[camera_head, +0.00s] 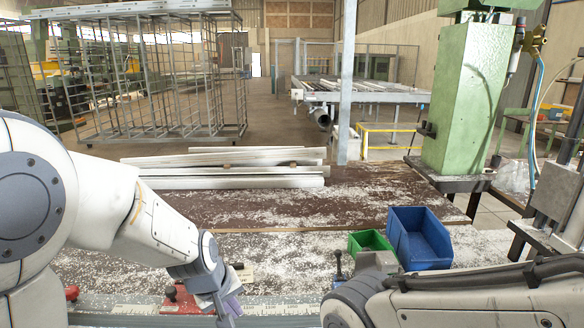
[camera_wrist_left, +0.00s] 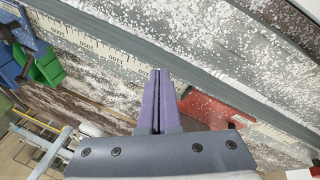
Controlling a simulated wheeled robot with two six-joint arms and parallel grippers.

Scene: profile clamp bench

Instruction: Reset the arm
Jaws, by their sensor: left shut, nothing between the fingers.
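My left gripper (camera_head: 230,308) hangs low over the front of the bench, with its arm coming in from the left. In the left wrist view its two purple fingers (camera_wrist_left: 158,95) are together with nothing between them. A red clamp part (camera_head: 180,298) sits on the bench rail just left of the gripper; red also shows beside the fingers in the wrist view (camera_wrist_left: 215,108). My right arm (camera_head: 460,298) crosses the lower right corner. Its gripper is out of the picture.
A green bin (camera_head: 370,242) and a larger blue bin (camera_head: 420,238) stand at the bench's right. White profiles (camera_head: 235,180) lie at the back. A measuring scale (camera_head: 275,309) runs along the front. A green machine column (camera_head: 465,110) rises at right. The bench middle is clear but chip-strewn.

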